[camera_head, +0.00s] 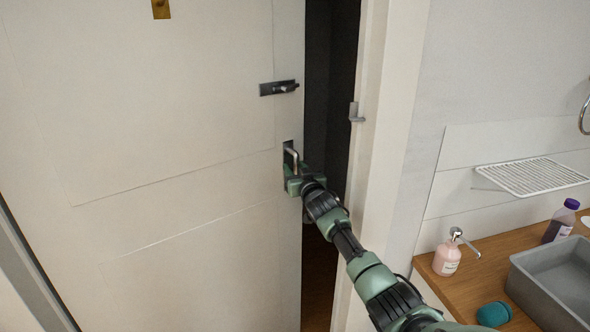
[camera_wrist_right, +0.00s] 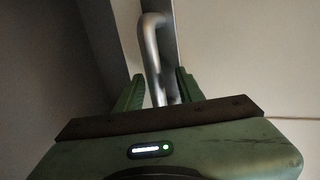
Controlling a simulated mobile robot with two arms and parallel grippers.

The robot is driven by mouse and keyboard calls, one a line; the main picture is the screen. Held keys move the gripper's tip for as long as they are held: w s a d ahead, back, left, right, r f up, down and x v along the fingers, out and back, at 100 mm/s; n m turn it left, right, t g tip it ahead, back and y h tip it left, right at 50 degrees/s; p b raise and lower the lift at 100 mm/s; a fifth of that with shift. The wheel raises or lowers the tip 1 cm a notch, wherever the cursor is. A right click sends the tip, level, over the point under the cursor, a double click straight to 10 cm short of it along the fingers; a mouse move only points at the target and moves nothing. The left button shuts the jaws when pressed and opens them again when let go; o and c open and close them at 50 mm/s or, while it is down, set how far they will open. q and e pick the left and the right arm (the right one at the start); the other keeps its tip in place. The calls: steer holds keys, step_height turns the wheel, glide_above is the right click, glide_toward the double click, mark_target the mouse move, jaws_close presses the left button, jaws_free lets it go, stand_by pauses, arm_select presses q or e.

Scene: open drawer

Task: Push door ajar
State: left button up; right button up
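The white door (camera_head: 170,200) stands ajar, with a dark gap (camera_head: 330,110) between its right edge and the door frame (camera_head: 378,130). A silver lever handle (camera_head: 292,155) sits on a plate near that edge. My right gripper (camera_head: 296,180) is at the handle, its arm reaching in from the lower right. In the right wrist view, the bent handle (camera_wrist_right: 152,50) passes between the two green fingers of the gripper (camera_wrist_right: 158,90). The fingers are apart, with narrow space beside the handle; whether either one touches it is unclear. My left gripper is not in view.
A dark latch (camera_head: 279,88) is on the door above the handle, and a metal catch (camera_head: 355,113) is on the frame. At the right, a wooden counter (camera_head: 470,290) holds a grey sink (camera_head: 555,280), a pink soap bottle (camera_head: 447,258) and a purple-capped bottle (camera_head: 560,222).

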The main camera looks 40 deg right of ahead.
steer(key=shift+s+r, duration=0.1)
steer(key=v, duration=0.7)
steer(key=shift+s+a+b, duration=0.15)
steer(key=shift+s+b, duration=0.15)
stand_by(0.4)
